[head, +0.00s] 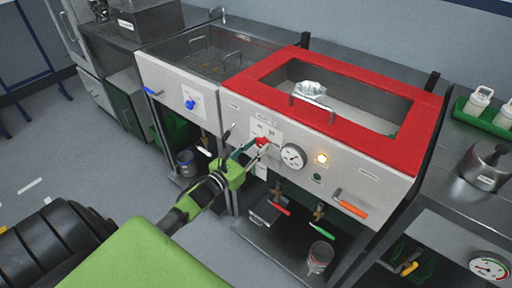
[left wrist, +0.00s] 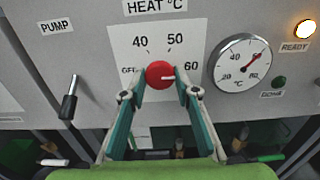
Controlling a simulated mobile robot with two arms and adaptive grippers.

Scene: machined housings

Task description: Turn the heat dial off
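The heat dial is a round red knob (head: 262,142) on the pale front panel of the red-topped tank. In the left wrist view the dial (left wrist: 160,75) is centred, its white mark pointing right, toward 60. Labels OFF, 40, 50 and 60 surround it. My left gripper (head: 245,150) is in front of the dial. In the left wrist view its fingertips (left wrist: 161,92) flank the dial left and right, with a slight gap on each side. The gripper looks open and empty; contact is not visible. My right gripper is not in view.
A black pump lever (left wrist: 69,98) is left of the dial. A temperature gauge (head: 293,157) and a lit amber READY lamp (head: 321,158) are to its right. An orange handle (head: 350,204) sticks out further right. The left tank has a blue knob (head: 190,104).

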